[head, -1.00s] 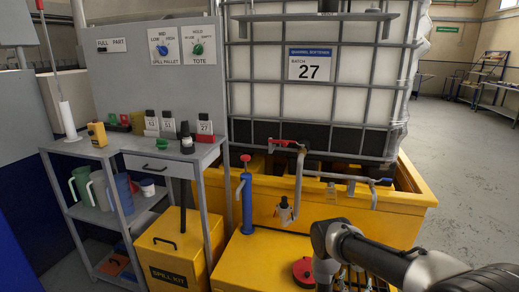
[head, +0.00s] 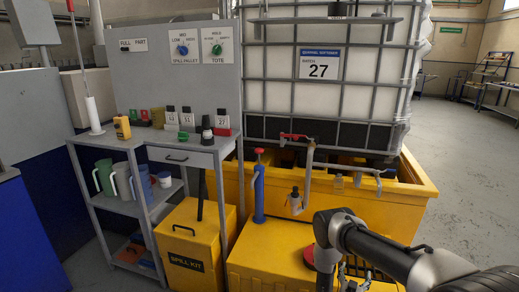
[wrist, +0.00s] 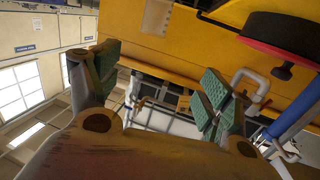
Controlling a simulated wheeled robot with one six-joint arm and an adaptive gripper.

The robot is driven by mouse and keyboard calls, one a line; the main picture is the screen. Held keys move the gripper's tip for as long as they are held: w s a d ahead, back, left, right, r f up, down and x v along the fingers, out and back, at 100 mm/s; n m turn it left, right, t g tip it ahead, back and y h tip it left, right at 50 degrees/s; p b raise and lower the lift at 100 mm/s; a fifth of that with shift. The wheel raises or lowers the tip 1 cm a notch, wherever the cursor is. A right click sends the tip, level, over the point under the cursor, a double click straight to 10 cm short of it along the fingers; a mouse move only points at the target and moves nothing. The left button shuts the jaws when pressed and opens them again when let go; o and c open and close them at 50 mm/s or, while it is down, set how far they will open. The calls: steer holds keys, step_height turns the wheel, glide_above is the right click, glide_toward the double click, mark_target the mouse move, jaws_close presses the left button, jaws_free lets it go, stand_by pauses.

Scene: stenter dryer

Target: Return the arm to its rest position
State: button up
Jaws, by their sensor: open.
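My arm (head: 395,248) reaches in from the lower right of the head view, bent at a grey joint, in front of the yellow spill pallet. My gripper (head: 352,284) hangs at the bottom edge there, partly cut off. In the wrist view my gripper (wrist: 155,88) has its two green-padded fingers wide apart, with nothing between them. A yellow surface with a dark red-rimmed round part (wrist: 280,40) shows beyond the fingers, upper right.
A white caged tote marked 27 (head: 319,65) stands in the yellow pallet (head: 405,208). A red-handled valve and pipe (head: 309,160), a blue hand pump (head: 258,190) and a spill kit box (head: 190,245) are in front. A grey bench (head: 140,145) stands left. Open floor (head: 465,150) lies right.

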steer(key=w+a+r+g+y, duration=0.2)
steer(key=w+a+r+y, duration=0.15)
steer(key=w+r, duration=1.3)
steer(key=a+r+n+g+y, duration=0.1)
steer(key=a+r+y, duration=0.1)
steer(key=r, duration=1)
steer(key=a+r+g+y, duration=0.1)
steer(key=a+r+y, duration=0.1)
steer(key=r, duration=1.1)
steer(key=s+r+n+g+y, duration=0.2)
steer(key=s+r+n+g, duration=0.1)
steer(key=s+r, duration=1.55)
steer(key=s+d+r+n+g, duration=0.1)
steer(key=s+d+g, duration=0.1)
steer(key=s, duration=1.3)
steer(key=s+d+n+g+h, duration=0.1)
steer(key=s+d, duration=0.1)
steer(key=s, duration=1.4)
steer(key=shift+r+g, duration=0.35)
steer(key=shift+g, duration=0.05)
